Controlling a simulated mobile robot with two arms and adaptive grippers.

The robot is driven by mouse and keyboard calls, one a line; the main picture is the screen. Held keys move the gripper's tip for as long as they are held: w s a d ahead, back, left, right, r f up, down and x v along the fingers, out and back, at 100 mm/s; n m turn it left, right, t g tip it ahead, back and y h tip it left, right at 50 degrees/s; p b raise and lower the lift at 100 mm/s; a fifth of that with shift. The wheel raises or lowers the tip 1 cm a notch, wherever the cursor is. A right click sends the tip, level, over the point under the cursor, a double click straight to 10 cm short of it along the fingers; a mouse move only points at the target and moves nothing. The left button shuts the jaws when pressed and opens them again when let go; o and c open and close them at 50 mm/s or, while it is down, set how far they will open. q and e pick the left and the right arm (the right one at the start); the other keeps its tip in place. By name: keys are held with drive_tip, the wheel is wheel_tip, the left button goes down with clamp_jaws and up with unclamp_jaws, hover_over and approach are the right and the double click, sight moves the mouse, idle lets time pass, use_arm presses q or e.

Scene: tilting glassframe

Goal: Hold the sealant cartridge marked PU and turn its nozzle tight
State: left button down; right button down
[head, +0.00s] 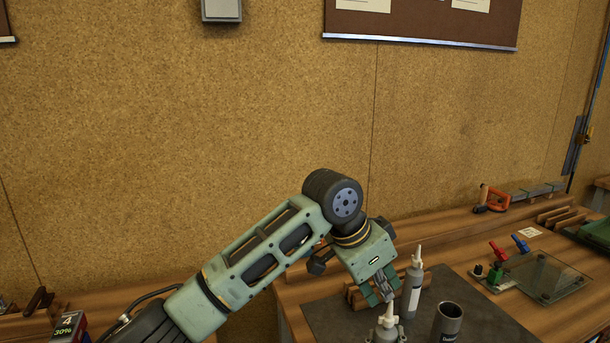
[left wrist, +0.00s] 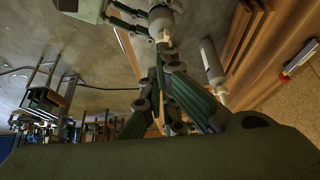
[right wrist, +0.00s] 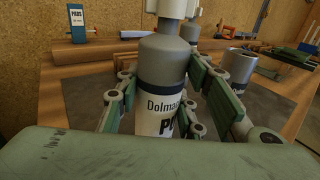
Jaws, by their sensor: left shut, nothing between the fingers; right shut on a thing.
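The held sealant cartridge (right wrist: 162,62) is grey with a dark band and a white label reading "Dolma..." and a P, the rest cut off. It stands upright between the fingers of my right gripper (right wrist: 168,105), shut on its body. In the head view this cartridge (head: 387,332) is at the bottom edge, its pale nozzle (head: 389,312) pointing up. My left gripper (head: 378,296) is shut and empty, pointing down just above and behind that nozzle. In the left wrist view its fingertips (left wrist: 164,58) are close to the nozzle (left wrist: 162,36); contact cannot be told.
A second cartridge (head: 413,286) stands upright just right of my left gripper. A dark open cup (head: 447,322) stands right of the held cartridge. A glass plate (head: 545,276) with red and blue clamps lies farther right. The grey mat (head: 480,322) has free room at right.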

use_arm(q)
drive_tip(key=shift+f, duration=1.55)
drive_tip(key=shift+w+d, duration=0.4)
drive_tip(key=shift+d, duration=0.05)
drive_tip(key=shift+w+a, duration=0.3)
drive_tip(key=shift+w, duration=0.1)
idle(0.6)
approach(390, 308)
drive_tip(key=shift+w+d, duration=0.7)
drive_tip(key=shift+d, duration=0.3)
drive_tip(key=shift+r, duration=0.1)
